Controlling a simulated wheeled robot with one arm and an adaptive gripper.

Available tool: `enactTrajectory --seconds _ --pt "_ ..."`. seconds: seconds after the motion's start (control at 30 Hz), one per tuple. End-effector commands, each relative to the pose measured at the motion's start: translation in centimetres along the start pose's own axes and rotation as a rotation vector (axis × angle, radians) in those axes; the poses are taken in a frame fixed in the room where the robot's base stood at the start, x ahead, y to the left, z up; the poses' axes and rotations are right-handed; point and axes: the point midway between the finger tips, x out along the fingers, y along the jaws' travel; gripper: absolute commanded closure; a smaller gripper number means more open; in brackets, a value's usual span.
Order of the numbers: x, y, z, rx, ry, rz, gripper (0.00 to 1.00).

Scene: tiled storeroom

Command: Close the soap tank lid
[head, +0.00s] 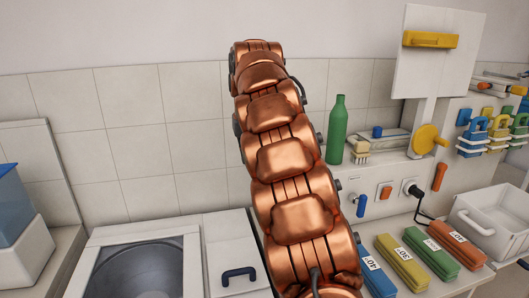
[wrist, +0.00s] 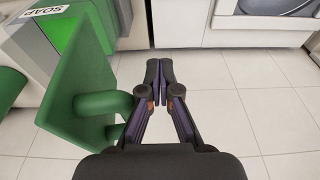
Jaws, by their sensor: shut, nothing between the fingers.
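In the wrist view, a green lid (wrist: 85,75) with a thick rounded green handle (wrist: 103,104) stands open at a steep tilt on the left. Beside it at the upper left is the soap tank (wrist: 28,33), a grey and green box with a white SOAP label (wrist: 50,10). My gripper (wrist: 160,68) is shut and empty, with its fingers just right of the lid and handle. I cannot tell whether a finger touches the handle. The head view shows neither the tank nor my gripper.
Pale floor tiles (wrist: 235,110) are clear to the right of my gripper. White cabinet fronts (wrist: 255,35) stand ahead. In the head view, a counter holds a green bottle (head: 336,130), coloured packs (head: 401,262) and a white basket (head: 490,220).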

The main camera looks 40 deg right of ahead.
Motion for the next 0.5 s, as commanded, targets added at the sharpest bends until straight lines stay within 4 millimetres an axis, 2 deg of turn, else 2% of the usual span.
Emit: enactTrajectory --seconds 0.5 --pt "-1.8 1.7 -0.4 0.000 -0.001 -0.001 1.00"
